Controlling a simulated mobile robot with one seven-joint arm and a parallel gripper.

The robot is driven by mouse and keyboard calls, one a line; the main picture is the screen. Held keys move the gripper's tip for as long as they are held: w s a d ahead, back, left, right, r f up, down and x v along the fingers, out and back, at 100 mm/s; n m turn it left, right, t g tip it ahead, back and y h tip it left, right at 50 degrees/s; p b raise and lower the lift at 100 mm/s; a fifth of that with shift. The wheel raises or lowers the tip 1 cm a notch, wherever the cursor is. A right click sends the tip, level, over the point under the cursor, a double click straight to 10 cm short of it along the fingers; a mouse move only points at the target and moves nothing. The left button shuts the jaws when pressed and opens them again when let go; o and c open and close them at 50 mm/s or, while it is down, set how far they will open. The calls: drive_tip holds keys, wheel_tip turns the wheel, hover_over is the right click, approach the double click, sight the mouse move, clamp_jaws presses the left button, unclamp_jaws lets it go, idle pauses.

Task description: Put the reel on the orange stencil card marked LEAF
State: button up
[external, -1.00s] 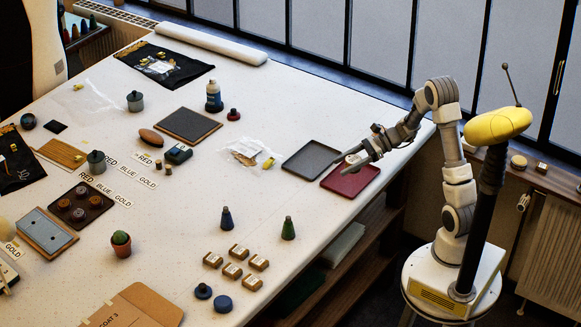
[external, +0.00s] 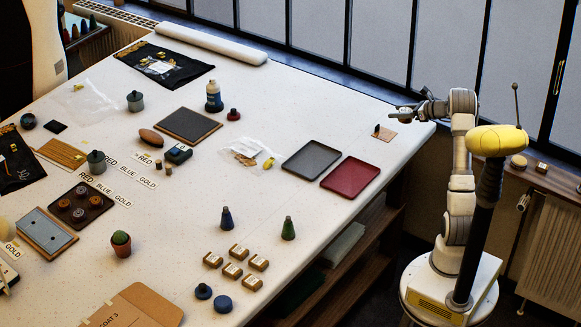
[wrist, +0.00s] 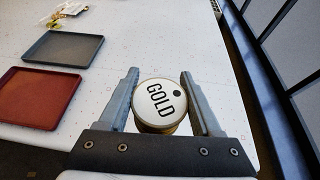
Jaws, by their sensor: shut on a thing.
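My gripper (external: 398,113) is above the table's far right corner, with its fingers around a round reel (wrist: 159,103). A small orange-tan card (external: 389,136) lies on the table just below the gripper in the external view. A dark shape is at its left side, and any lettering is too small to read. I cannot make out the card in the wrist view.
A grey tray (external: 312,160) and a red tray (external: 350,176) lie left of the card and also show in the wrist view. A clear bag (external: 247,153) is further left. The table's right edge is close to the card. Window frames stand behind.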

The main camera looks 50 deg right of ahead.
sight(378, 125)
drive_tip(key=s+d+m+h, duration=0.2)
drive_tip(key=d, duration=0.4)
drive_tip(key=w+a+f, duration=0.1)
drive_tip(key=w+f, duration=0.1)
drive_tip(key=w, duration=0.1)
drive_tip(key=w+a+f+b, duration=0.1)
drive_tip(key=w+f, duration=0.1)
drive_tip(key=w, duration=0.2)
drive_tip(key=w+a+f, duration=0.2)
drive_tip(key=w, duration=0.1)
drive_tip(key=shift+w+a+f+b, duration=0.1)
drive_tip(key=shift+w+f+b, duration=0.2)
drive_tip(key=shift+f+b, duration=0.3)
drive_tip(key=shift+f, duration=1.6)
drive_tip(key=shift+f, duration=0.2)
drive_tip(key=o, duration=1.4)
drive_tip(key=shift+r, duration=0.1)
